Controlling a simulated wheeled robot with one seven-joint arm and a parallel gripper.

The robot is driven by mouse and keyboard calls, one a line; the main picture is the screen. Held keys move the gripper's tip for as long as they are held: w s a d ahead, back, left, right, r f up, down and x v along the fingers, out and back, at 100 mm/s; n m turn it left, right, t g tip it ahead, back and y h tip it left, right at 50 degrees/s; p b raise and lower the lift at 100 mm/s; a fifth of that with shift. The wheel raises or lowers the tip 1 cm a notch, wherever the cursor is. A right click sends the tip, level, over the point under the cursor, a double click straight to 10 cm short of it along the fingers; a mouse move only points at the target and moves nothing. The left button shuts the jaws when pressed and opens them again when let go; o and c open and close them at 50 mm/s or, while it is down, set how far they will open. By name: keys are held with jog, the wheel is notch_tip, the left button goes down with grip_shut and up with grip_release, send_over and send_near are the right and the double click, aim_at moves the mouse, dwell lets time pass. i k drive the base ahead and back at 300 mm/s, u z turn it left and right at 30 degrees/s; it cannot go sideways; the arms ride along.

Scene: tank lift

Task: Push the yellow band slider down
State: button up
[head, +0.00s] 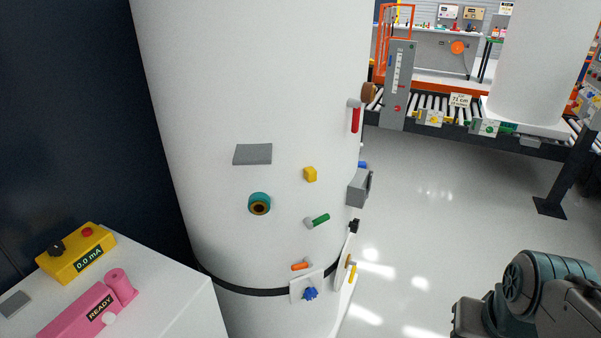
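A large white tank (255,80) stands upright in the middle of the head view. A small yellow block (310,174) sticks out from its front face. A smaller yellow piece (352,273) shows low on the tank's right edge, beside a round part seen nearly edge-on. I cannot tell which of these, if either, is the yellow band slider. Part of my arm (535,295) is at the bottom right, well apart from the tank. My gripper is not in view.
The tank also bears a teal ring (259,203), a green handle (318,221), a red handle (355,119), a grey box (359,187) and a blue knob (310,293). A white cabinet (170,305) stands at lower left. Floor (430,210) right of the tank is clear.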

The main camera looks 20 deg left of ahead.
aim_at(310, 174)
jog(key=u, duration=1.6)
